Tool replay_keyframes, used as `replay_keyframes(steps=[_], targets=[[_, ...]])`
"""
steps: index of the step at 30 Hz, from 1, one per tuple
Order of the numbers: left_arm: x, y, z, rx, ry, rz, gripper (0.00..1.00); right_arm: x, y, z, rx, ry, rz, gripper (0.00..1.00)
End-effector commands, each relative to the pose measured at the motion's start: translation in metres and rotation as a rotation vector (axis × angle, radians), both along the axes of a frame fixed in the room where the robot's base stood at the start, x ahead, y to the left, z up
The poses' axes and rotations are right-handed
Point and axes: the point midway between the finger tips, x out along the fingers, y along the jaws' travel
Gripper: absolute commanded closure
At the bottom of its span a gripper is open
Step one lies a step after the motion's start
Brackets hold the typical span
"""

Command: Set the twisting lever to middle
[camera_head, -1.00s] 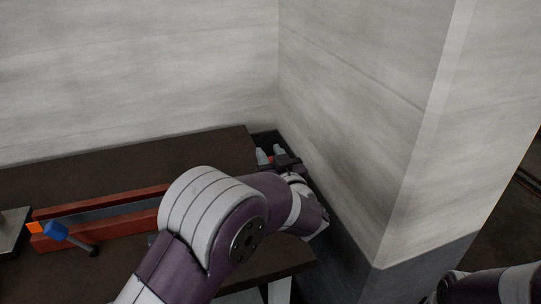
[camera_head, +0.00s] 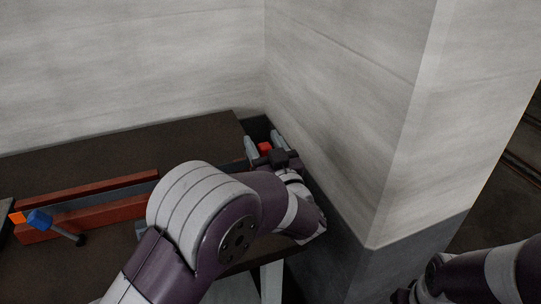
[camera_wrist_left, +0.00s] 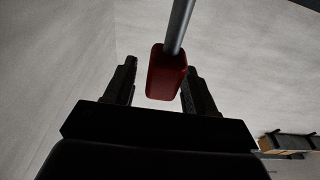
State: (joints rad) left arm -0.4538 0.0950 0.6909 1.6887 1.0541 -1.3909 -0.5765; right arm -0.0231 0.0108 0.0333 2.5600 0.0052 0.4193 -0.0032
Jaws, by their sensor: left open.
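A red handle (camera_wrist_left: 167,72) on a grey rod (camera_wrist_left: 179,25) shows in the left wrist view; I take it to be the twisting lever. The handle sits between the two fingers of my left gripper (camera_wrist_left: 160,70), which is open around it. In the head view the red handle (camera_head: 265,147) is a small patch between the pale fingers of my left gripper (camera_head: 263,145), beyond the bench's right end. The rest of the lever is hidden there. My right arm enters at the lower right; its gripper is not clearly in view.
A dark bench (camera_head: 90,160) carries long red rails (camera_head: 105,209) and, at left, a blue block (camera_head: 40,220) with a rod and black knob. A grey wall corner (camera_head: 340,130) stands close right of my left gripper.

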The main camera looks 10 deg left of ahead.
Motion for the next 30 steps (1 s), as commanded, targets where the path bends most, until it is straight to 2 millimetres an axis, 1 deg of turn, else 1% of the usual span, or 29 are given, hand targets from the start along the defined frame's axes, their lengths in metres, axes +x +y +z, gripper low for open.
replay_keyframes(steps=[2, 12, 15, 20, 30], targets=[[-0.010, -0.008, -0.002, 0.000, 0.000, -0.005, 0.45, 0.000, 0.000, 0.000, 0.000, 0.000, 0.000, 1.00], [-0.075, -0.052, -0.015, 0.001, 0.001, -0.006, 0.45, 0.000, 0.000, -0.001, 0.000, 0.000, 0.000, 1.00], [-0.088, -0.061, -0.017, 0.001, 0.000, -0.004, 0.45, 0.000, 0.000, -0.001, 0.000, 0.000, 0.000, 1.00], [-0.097, -0.066, -0.019, 0.001, -0.001, -0.002, 0.45, 0.000, 0.000, -0.001, 0.000, 0.000, 0.000, 1.00], [-0.097, -0.065, -0.019, 0.001, -0.001, 0.000, 0.45, 0.000, 0.000, -0.001, 0.000, 0.000, 0.000, 1.00]])
